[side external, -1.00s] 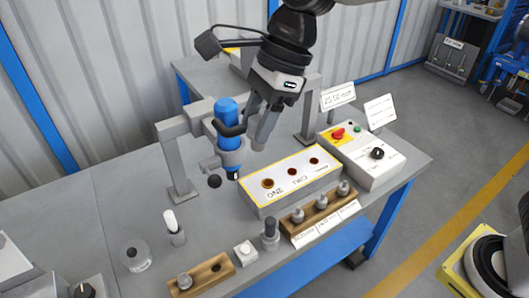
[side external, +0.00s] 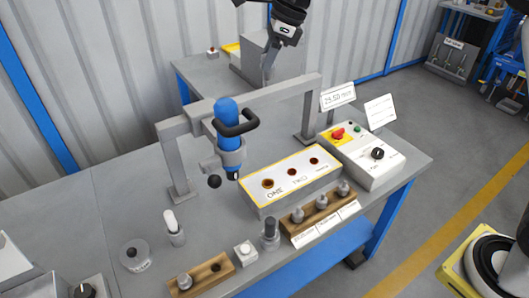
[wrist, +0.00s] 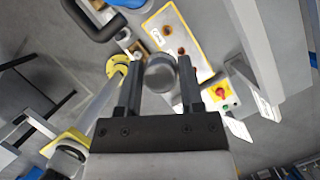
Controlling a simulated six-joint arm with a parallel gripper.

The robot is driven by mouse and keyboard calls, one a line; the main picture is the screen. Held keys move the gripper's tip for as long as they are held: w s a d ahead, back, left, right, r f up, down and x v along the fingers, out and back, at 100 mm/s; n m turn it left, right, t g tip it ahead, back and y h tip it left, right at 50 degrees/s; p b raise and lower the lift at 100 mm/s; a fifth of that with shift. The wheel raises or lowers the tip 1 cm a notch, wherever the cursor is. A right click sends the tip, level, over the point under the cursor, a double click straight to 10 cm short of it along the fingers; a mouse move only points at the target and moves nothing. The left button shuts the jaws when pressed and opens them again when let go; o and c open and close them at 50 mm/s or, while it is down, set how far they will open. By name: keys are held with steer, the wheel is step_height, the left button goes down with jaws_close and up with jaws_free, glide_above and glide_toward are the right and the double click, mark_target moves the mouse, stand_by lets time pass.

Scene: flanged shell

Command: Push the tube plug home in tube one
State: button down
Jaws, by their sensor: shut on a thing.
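The white panel with a yellow edge (side external: 290,176) carries holes marked ONE, TWO and a third. The hole of tube one (side external: 268,183) is at the left end, ringed in gold. The panel also shows in the wrist view (wrist: 188,27). My gripper (side external: 267,80) is high behind the grey frame, well away from the panel. In the wrist view my gripper (wrist: 160,78) is shut on a grey round piece (wrist: 160,72) between its two dark fingers. I see only its round end, so I cannot tell whether it is the tube plug.
A blue tool with a black handle (side external: 227,118) hangs from the grey frame (side external: 270,97) beside the panel. A control box (side external: 372,160) stands to the right. Wooden racks with grey knobbed pieces (side external: 320,215) (side external: 203,274) lie in front. The table's left middle is clear.

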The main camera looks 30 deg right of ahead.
glide_above(263, 186)
steer(key=d, duration=0.2)
step_height(263, 186, down, 26)
steer(key=shift+s+a, duration=0.2)
steer(key=shift+a, duration=0.05)
steer(key=shift+f, duration=0.2)
steer(key=shift+f, duration=2.65)
steer(key=shift+f, duration=2.65)
stand_by(0.4)
steer(key=shift+c, duration=0.7)
jaws_free()
